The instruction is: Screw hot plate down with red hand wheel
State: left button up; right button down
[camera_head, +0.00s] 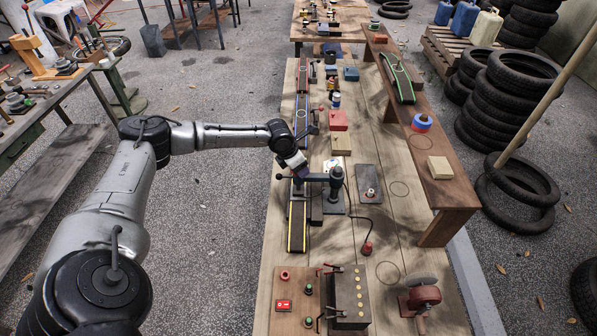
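My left gripper (298,167) reaches in from the left and points down over the left end of a dark grey clamp-like device (332,190). Its fingers are small and partly merge with the device, so I cannot tell whether they are open or shut, or whether they touch it. The device has an upright post on a plate and a horizontal arm reaching left over a dark strip with yellow edges (297,228). A hot plate and a red hand wheel are not clearly visible at the arm's end, where my gripper covers the view. My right gripper is not in view.
A cable runs from the device to a red-topped piece (367,248). A board with a red switch (284,305), a dark block (349,297) and a red grinder (420,298) stand at the near end. A red box (338,120) and bottles stand farther back.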

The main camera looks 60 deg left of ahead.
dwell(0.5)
pick_arm(q)
jog(key=o, duration=0.9)
jog(key=shift+o, duration=0.2)
jog(key=p+v, duration=0.1)
jog(key=v, duration=1.3)
jog(key=shift+w+a, duration=0.1)
jog(key=shift+w, duration=0.05)
